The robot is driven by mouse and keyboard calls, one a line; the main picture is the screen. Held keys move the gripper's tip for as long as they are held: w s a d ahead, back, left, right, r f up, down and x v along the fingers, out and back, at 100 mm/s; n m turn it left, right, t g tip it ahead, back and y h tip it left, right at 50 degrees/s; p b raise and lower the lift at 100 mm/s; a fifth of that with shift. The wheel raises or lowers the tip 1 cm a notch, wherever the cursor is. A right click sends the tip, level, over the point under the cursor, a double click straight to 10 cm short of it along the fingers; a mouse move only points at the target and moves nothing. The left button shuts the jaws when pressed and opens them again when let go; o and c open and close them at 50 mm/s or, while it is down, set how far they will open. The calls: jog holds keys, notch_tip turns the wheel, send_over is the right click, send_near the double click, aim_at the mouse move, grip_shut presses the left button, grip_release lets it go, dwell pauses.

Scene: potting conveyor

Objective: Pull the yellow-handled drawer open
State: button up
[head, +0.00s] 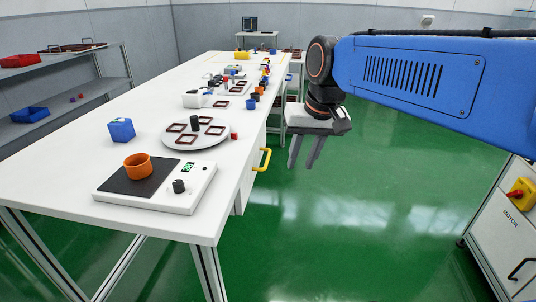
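The drawer (247,182) is a white front set under the right edge of the long white table. It looks shut. Its yellow handle (264,160) is a bar standing out from the front, facing right. My gripper (302,166) hangs to the right of the handle, over the green floor, with its two grey fingers pointing down. The fingers are apart with nothing between them, and the gripper is not touching the handle.
The table (75,168) carries a scale (203,190) with an orange pot (138,166), a blue box (121,129), a round plate (178,143) and several small parts. A motor cabinet (501,226) stands at the right. The green floor between is clear.

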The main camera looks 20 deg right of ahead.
aim_at(267, 160)
jog(key=w+r+m+g+y, duration=0.15)
jog(key=w+r, duration=0.25)
jog(key=w, duration=0.4)
jog(key=w+r+m+g, duration=0.15)
jog(key=w+r, duration=0.25)
jog(key=w, duration=0.4)
jog(key=shift+t, duration=0.4)
jog(key=x, duration=1.1)
jog(key=d+x, duration=0.1)
jog(key=x, duration=0.5)
jog(key=shift+d, duration=0.1)
grip_shut()
